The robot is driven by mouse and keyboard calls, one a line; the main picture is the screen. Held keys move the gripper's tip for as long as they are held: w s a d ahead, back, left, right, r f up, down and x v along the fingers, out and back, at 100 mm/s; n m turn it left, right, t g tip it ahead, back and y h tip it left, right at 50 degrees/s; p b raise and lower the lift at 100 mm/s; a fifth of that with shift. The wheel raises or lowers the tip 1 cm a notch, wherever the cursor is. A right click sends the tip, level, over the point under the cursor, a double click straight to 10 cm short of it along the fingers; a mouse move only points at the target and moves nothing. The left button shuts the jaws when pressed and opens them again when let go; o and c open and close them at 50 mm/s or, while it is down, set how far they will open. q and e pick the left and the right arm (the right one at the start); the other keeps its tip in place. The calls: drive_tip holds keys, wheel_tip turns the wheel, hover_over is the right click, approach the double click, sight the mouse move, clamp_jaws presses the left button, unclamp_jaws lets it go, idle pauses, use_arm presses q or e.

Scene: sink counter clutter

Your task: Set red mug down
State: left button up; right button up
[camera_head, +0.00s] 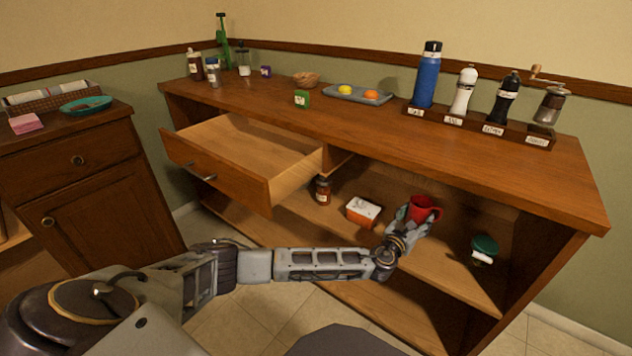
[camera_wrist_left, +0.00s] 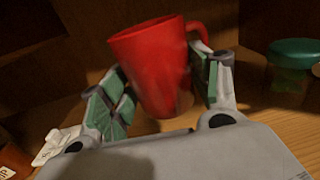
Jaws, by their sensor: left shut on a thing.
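The red mug (camera_head: 421,208) is in my left gripper (camera_head: 408,214) at the open shelf of the wooden counter, under the worktop. The left wrist view shows the red mug (camera_wrist_left: 152,62) tilted slightly, its handle to the right, between the two fingers of my left gripper (camera_wrist_left: 160,98). The fingers are shut on its sides. The mug's base is low over the shelf board (camera_wrist_left: 262,110); I cannot tell whether it touches. My right gripper is not in view.
On the shelf, an orange-and-white box (camera_head: 362,211) and a dark jar (camera_head: 322,190) stand left of the mug. A green-lidded container (camera_head: 484,248) stands to the right. An open, empty drawer (camera_head: 245,150) juts out at left. Bare shelf lies between mug and green-lidded container.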

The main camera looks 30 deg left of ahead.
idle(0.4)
use_arm(q)
drive_tip(key=shift+f+b, duration=1.35)
drive_tip(key=shift+f, duration=1.1)
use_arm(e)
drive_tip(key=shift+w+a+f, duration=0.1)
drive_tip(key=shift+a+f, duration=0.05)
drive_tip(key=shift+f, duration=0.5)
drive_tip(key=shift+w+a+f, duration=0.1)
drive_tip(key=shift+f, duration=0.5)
use_arm(q)
drive_tip(key=shift+f+b, duration=0.7)
drive_tip(key=shift+f, duration=0.45)
drive_tip(key=shift+f+b, duration=0.75)
drive_tip(key=shift+f, duration=0.6)
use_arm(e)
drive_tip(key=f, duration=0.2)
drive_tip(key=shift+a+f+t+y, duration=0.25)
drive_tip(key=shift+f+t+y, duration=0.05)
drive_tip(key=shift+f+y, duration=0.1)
use_arm(q)
drive_tip(key=shift+f, duration=0.1)
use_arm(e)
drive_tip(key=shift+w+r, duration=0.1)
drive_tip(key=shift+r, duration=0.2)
